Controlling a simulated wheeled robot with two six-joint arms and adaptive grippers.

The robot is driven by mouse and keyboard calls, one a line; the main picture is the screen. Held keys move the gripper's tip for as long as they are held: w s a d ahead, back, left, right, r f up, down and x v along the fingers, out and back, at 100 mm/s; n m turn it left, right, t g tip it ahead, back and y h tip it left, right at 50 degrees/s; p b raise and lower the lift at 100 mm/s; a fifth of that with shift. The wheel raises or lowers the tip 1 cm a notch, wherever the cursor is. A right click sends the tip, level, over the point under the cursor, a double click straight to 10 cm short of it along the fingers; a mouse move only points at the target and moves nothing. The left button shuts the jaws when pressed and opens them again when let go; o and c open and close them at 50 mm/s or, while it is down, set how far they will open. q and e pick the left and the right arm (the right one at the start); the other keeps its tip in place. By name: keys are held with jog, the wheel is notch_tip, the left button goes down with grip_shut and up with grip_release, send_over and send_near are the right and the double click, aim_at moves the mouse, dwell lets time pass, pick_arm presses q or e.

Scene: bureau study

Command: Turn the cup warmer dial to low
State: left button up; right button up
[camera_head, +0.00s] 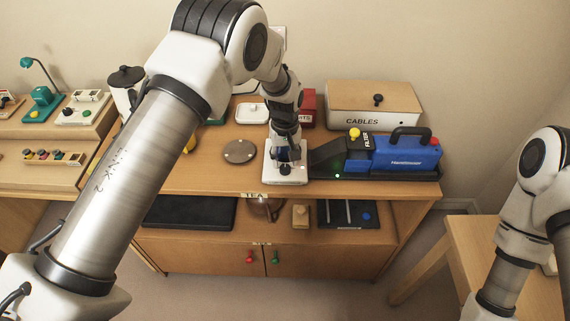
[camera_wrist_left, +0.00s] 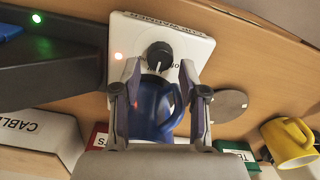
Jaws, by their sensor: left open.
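The cup warmer (camera_head: 284,177) is a white plate on the desk top, partly hidden by my left arm in the head view. It also shows in the left wrist view (camera_wrist_left: 199,45), with a lit orange-red lamp. Its black round dial (camera_wrist_left: 160,54) has a pale mark; I cannot read the setting for sure. A blue mug (camera_wrist_left: 150,110) stands on the warmer beyond the dial. My left gripper (camera_wrist_left: 160,67) is open and points down at the warmer, its fingertips on either side of the dial, with a gap visible. My right gripper is out of view.
A yellow mug (camera_wrist_left: 288,142) is farther off. A cables box (camera_head: 372,104) stands behind.

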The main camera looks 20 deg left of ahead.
aim_at(285, 167)
pick_arm(q)
notch_tip(285, 167, up, 9)
dwell(0.4)
